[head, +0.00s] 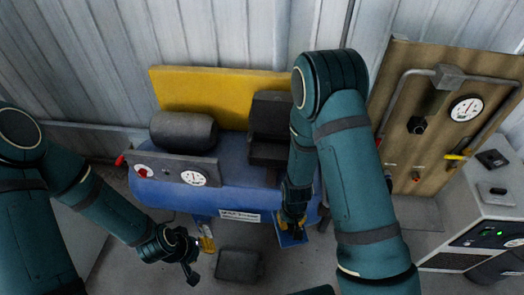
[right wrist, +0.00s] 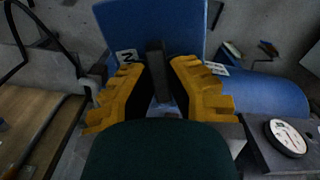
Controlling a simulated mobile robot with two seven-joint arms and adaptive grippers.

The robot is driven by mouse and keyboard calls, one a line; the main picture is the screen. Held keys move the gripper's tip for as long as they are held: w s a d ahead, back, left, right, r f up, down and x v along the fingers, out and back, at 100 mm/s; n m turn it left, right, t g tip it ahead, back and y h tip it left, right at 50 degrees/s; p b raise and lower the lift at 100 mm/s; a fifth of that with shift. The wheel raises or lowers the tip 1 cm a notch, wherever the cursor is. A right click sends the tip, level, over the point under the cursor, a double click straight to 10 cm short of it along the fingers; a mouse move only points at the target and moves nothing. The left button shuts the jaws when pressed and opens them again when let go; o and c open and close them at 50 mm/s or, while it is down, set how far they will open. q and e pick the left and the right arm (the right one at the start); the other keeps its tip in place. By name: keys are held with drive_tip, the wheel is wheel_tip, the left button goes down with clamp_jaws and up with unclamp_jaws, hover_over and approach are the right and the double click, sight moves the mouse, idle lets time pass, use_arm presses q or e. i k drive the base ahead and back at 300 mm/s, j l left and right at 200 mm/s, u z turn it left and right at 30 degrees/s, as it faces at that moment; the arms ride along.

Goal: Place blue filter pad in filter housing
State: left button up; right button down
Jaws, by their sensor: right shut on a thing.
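My right gripper (head: 292,222) reaches down in front of the blue tank, and its yellow fingers (right wrist: 165,75) are shut on a dark upright tab (right wrist: 156,70). A flat blue pad (right wrist: 150,25) lies just beyond the fingertips in the right wrist view and appears joined to the tab. The blue pad also shows below the gripper in the head view (head: 291,240). My left gripper (head: 188,258) hangs low at the tank's left front, apart from the pad; its finger gap is unclear. I cannot tell which part is the filter housing.
A blue compressor tank (head: 235,195) carries a dark motor (head: 183,131), a black block (head: 268,130) and a yellow guard (head: 215,88). A dark box (head: 238,265) sits on the floor. A wooden gauge panel (head: 435,110) and grey cabinet (head: 480,215) stand right.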

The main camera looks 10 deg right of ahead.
sight(273, 154)
drive_tip(key=i+j, duration=0.15)
drive_tip(key=j, duration=0.15)
drive_tip(key=i+j, duration=0.15)
drive_tip(key=j, duration=0.2)
drive_tip(key=i+j, duration=0.15)
drive_tip(key=j, duration=0.15)
drive_tip(key=i+j, duration=0.15)
drive_tip(key=j, duration=0.2)
drive_tip(key=l+z, duration=0.05)
